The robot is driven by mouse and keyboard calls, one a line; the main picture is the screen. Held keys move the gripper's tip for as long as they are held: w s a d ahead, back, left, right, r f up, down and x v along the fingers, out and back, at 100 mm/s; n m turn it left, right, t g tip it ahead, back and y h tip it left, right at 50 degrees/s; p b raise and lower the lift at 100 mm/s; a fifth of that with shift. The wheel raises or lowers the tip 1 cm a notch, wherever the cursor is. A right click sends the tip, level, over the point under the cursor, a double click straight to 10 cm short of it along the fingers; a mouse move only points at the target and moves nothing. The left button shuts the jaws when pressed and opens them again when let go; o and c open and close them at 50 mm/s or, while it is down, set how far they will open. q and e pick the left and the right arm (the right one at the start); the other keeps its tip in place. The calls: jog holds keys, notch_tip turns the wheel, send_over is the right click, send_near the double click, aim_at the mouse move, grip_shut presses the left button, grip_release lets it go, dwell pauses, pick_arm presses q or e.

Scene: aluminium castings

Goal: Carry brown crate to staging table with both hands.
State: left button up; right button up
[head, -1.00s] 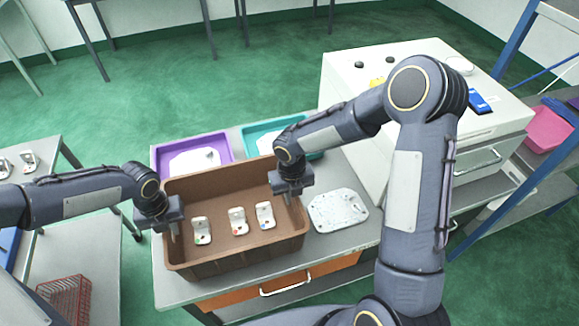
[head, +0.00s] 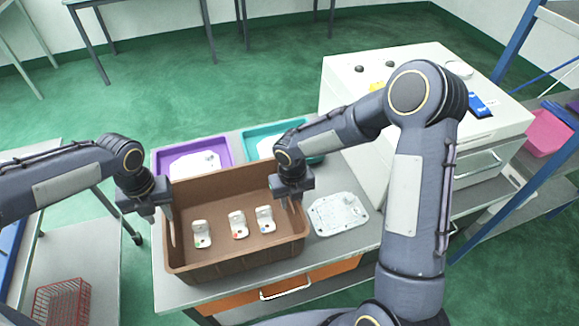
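The brown crate (head: 235,263) stands on the grey table in the middle of the head view. Inside it are several white castings, three of which show clearly: a left one (head: 202,234), a middle one (head: 238,225) and a right one (head: 265,219). My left gripper (head: 163,212) is at the crate's left wall, pointing down near the rim. My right gripper (head: 291,203) is at the right wall, with its fingers by the rim. The finger gaps are too small and partly hidden to tell whether either gripper grips the rim. Which surface is the staging table is unclear.
A purple tray (head: 222,148) and a teal tray (head: 250,145) lie behind the crate. A white plate (head: 338,214) lies to its right. A white cabinet (head: 345,90) stands at the back right. A red wire basket (head: 62,305) is at lower left. Green floor lies open behind.

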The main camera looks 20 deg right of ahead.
pick_arm(q)
notch_tip(320, 180, up, 2)
jog(key=shift+r, duration=0.4)
pick_arm(e)
jog(key=shift+r, duration=0.4)
notch_tip(320, 180, up, 11)
jog(key=shift+r, duration=0.1)
